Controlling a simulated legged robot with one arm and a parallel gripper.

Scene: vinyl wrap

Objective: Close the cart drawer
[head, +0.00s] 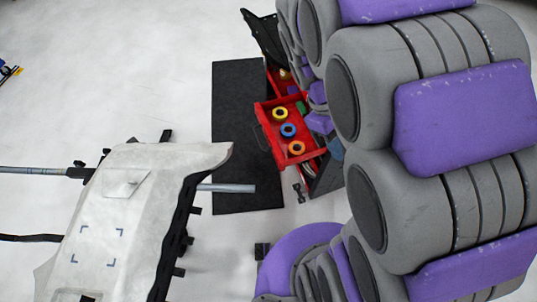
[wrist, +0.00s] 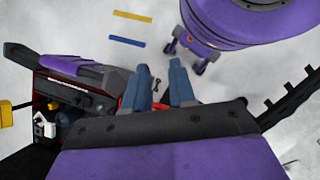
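The cart's red drawer (head: 262,117) is pulled out in the head view. Rolls of yellow, blue and orange tape (head: 288,130) lie in it. The cart (head: 265,38) has a raised dark lid and is largely hidden behind my arm. My gripper (wrist: 160,75) shows in the wrist view as two blue-grey fingers with a gap between them, nothing visible held. A thin red edge (wrist: 126,96) shows just left of the fingers; I cannot tell whether they touch it. In the head view the gripper is not clearly visible.
A black mat (head: 236,180) lies on the pale floor under and left of the drawer. A white panel (head: 125,200) on a stand with grey bars fills the lower left. Blue and yellow strips (wrist: 128,41) lie on the floor.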

